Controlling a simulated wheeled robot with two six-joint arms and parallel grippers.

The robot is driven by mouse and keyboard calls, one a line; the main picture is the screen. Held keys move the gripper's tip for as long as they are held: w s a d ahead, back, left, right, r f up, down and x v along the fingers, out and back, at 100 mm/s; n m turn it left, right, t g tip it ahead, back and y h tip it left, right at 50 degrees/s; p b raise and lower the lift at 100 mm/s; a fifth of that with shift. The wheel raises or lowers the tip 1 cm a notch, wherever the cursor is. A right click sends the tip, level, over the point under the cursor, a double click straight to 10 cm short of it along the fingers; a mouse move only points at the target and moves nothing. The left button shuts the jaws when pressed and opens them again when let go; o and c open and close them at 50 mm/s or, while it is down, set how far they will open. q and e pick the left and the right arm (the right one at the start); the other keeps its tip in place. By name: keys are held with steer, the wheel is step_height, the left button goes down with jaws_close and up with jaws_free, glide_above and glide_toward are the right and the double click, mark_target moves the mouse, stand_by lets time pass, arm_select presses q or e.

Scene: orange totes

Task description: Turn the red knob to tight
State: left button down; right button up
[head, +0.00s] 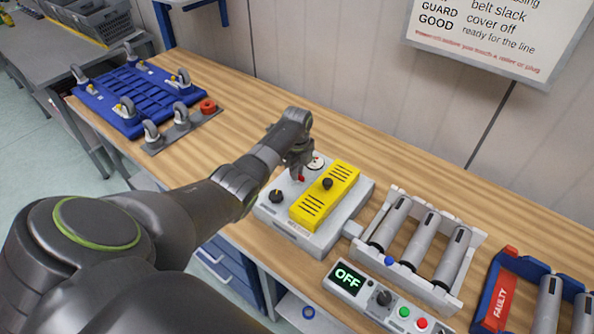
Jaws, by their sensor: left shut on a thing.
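The red knob (301,179) is on the grey-white box (331,238) in the middle of the bench, left of its yellow cover. Only a small bit of red shows under my fingers. My left gripper (300,172) points down at it and is shut on it. A small round white dial (316,163) sits just behind the gripper, partly hidden by it. Its reading is too small to tell. My right gripper is not in view.
The box also carries a yellow slotted cover (325,196) and a black knob (276,196). A blue caster dolly (120,97) lies far left.

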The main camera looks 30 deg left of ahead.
arm_select(q)
steer(key=shift+w+r, duration=0.1)
stand_by(0.4)
steer(key=c, duration=1.5)
jaws_free()
steer(key=shift+r, duration=8.7)
steer(key=shift+f, duration=0.1)
